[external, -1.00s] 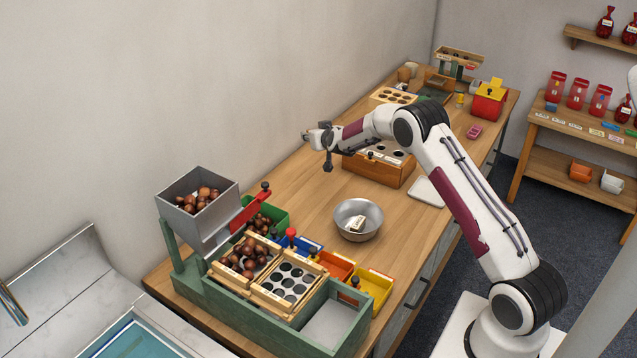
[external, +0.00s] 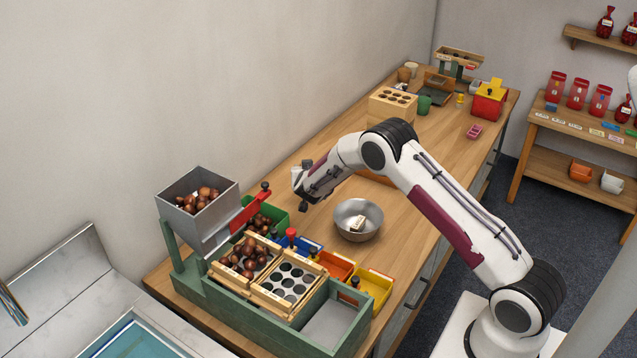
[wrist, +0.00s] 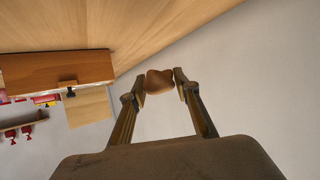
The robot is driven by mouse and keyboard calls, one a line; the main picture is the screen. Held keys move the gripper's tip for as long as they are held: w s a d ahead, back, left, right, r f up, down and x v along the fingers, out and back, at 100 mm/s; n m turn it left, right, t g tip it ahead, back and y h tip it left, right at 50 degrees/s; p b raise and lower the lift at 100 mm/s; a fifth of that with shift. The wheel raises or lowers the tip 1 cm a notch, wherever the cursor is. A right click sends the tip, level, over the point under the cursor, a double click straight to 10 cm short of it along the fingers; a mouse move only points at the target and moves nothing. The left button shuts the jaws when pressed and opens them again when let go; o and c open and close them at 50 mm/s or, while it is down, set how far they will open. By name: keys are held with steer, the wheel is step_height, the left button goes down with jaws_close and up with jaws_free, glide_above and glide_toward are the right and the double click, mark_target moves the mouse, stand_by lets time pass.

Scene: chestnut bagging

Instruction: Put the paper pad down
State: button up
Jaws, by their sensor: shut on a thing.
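My gripper (external: 304,196) hangs over the table between the wall and the metal bowl (external: 345,225), above and behind the green bin. In the wrist view my gripper's two fingers (wrist: 161,88) are closed on the two sides of a small brown, wavy-edged thing (wrist: 158,81), which I take to be the paper pad. The pad is held in the air, with wall and table behind it. In the external view I cannot make out the pad at the fingertips. A small pale labelled item (external: 357,223) lies in the bowl.
A green sorting stand (external: 217,298) with a grey hopper (external: 217,222) and a red lever (external: 249,209) stands near my gripper. Blue, orange and yellow bins (external: 380,283) line its right side. A wooden block with holes (external: 391,107) stands farther back. Bare tabletop lies right of the bowl.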

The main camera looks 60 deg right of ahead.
stand_by(0.3)
steer(key=shift+f, duration=3.15)
steer(key=shift+f, duration=0.1)
steer(key=shift+f, duration=1.75)
steer(key=shift+f, duration=0.15)
steer(key=o, duration=0.7)
steer(key=shift+o, duration=0.2)
